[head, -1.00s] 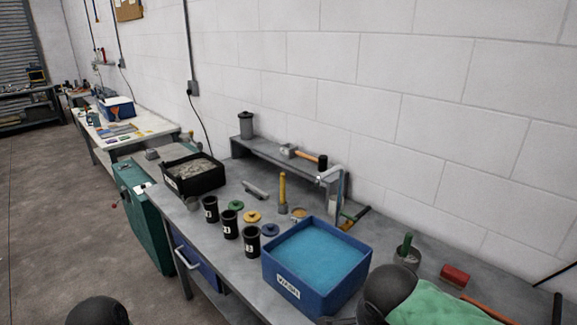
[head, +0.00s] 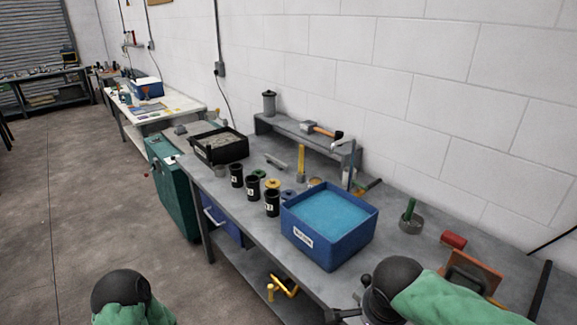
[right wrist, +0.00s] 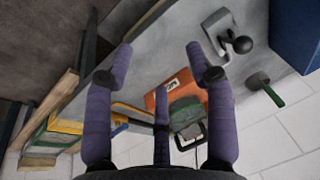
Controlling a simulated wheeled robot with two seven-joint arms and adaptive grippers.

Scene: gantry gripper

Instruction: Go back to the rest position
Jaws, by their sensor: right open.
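My right arm comes in at the lower right of the head view. Its dark gripper (head: 345,314) is partly cut off by the bottom edge, in front of the workbench (head: 405,262). In the right wrist view the purple fingers of my right gripper (right wrist: 158,52) are spread apart, with nothing held between them. Beyond them are the grey bench top and an orange-red object (right wrist: 158,97). Of my left arm only a black joint and green sleeve show at the lower left of the head view; its gripper is out of sight.
A teal cabinet (head: 172,190) stands left. The floor at left is open.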

